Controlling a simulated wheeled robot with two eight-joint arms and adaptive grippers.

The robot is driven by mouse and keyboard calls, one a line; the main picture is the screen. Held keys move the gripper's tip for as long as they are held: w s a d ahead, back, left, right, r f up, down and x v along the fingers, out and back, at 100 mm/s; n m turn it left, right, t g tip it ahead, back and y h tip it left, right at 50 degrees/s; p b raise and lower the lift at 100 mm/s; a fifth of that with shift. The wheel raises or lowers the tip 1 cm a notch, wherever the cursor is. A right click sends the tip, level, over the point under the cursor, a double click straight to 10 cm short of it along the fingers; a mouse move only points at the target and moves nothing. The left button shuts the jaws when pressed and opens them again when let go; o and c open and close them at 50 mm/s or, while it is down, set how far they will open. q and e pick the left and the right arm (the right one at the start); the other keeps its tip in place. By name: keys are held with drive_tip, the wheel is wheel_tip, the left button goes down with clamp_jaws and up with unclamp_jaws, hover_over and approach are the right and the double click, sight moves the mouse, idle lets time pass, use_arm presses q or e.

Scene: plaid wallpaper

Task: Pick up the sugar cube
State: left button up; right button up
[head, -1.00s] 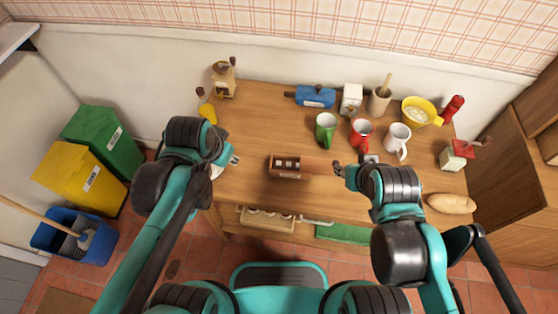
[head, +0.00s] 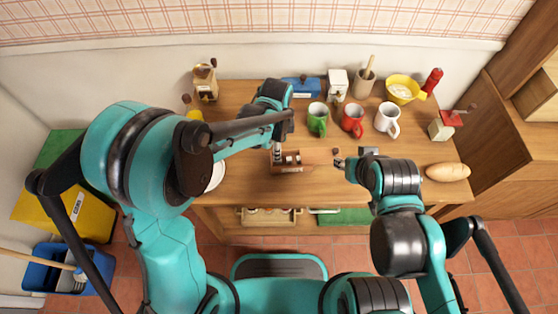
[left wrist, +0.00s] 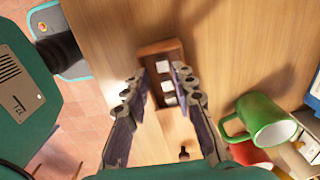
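A small wooden box (head: 292,169) with a handle lies on the table and holds white sugar cubes. In the left wrist view the box (left wrist: 158,47) shows between my fingers, with a sugar cube (left wrist: 162,67) near the tips and others closer along the box. My left gripper (head: 277,153) points down at the left end of the box. The left wrist view shows the left gripper (left wrist: 157,72) open, its two fingers apart on either side of the cubes, nothing held. My right gripper (head: 339,158) is right of the box; its finger opening is too small to tell.
A white plate (head: 217,175) is at the left table edge. A bread loaf (head: 447,172) lies at the right. The tabletop left of the mugs is mostly clear.

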use_arm(q)
wheel_tip(320, 180, down, 5)
drive_tip(key=shift+w+d+r+b, duration=0.1)
drive_tip(key=shift+w+b, duration=0.05)
drive_tip(key=shift+b, duration=0.95)
drive_tip(key=c, duration=0.5)
drive_tip(key=shift+r, duration=0.1)
drive_tip(key=shift+r+p, duration=0.3)
drive_tip(key=shift+r, duration=0.1)
drive_tip(key=r, duration=0.1)
drive_tip(key=r+p, duration=0.2)
drive_tip(key=r, duration=0.1)
drive_tip(key=shift+d, duration=0.25)
drive_tip(key=s+d+r+p, duration=0.1)
drive_tip(key=d+r, duration=0.1)
drive_tip(key=d, duration=0.1)
drive_tip(key=s+d+r+p, duration=0.1)
drive_tip(key=d+r, duration=0.1)
drive_tip(key=d, duration=0.2)
drive_tip(key=s+d+r+p, duration=0.1)
drive_tip(key=d+r, duration=0.1)
drive_tip(key=d, duration=0.1)
drive_tip(key=shift+s+d, duration=0.1)
drive_tip(key=shift+d, duration=0.3)
